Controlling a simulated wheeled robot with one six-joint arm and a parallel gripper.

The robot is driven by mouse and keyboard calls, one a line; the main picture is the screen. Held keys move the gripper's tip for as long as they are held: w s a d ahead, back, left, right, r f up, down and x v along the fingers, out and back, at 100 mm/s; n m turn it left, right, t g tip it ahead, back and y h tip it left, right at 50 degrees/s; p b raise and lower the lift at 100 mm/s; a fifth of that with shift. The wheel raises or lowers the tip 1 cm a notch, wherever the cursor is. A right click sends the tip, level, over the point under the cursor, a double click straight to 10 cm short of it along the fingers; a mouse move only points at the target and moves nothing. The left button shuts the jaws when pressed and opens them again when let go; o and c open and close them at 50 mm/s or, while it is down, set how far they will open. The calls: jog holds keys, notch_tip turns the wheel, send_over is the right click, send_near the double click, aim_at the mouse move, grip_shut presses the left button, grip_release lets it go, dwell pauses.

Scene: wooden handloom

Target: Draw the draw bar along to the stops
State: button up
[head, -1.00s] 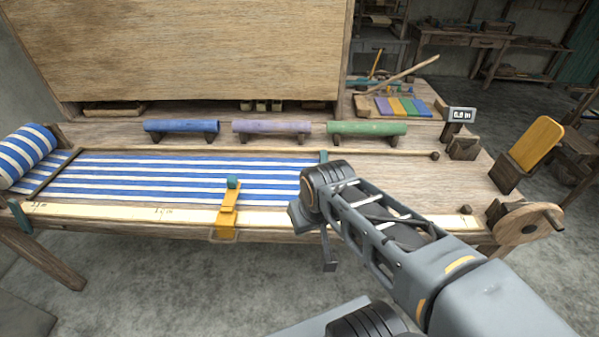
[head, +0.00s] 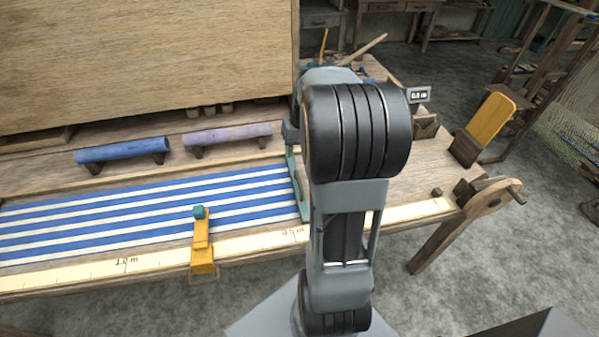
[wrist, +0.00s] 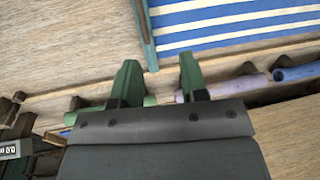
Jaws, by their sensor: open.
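The draw bar is a thin teal bar (head: 299,186) across the right end of the blue-and-white striped cloth (head: 150,212). It also shows in the wrist view (wrist: 147,38), at the cloth's edge. My gripper (wrist: 158,82) is open and empty, its two green fingers spread apart. In the wrist view the bar's end lies just above the gap between the fingertips; I cannot tell whether they touch. In the head view my arm hides the gripper's fingers and part of the bar. A small wooden peg (head: 437,192), likely a stop, stands right of my arm.
A yellow slider (head: 203,250) sits on the pale measuring strip (head: 130,262) along the front edge. Blue (head: 122,150) and lilac (head: 228,134) rolls lie behind the cloth. A small display (head: 419,95) and a wooden crank wheel (head: 490,205) are at the right. Bare board lies right of my arm.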

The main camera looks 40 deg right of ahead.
send_near(299, 180)
jog(key=shift+m+y, duration=0.3)
jog(key=shift+m, duration=0.1)
jog(key=f, duration=0.3)
jog(key=f+p, duration=0.1)
jog(key=f, duration=0.1)
jog(key=a+f, duration=0.1)
jog(key=f, duration=0.2)
jog(key=shift+w+f+p, duration=0.3)
grip_shut()
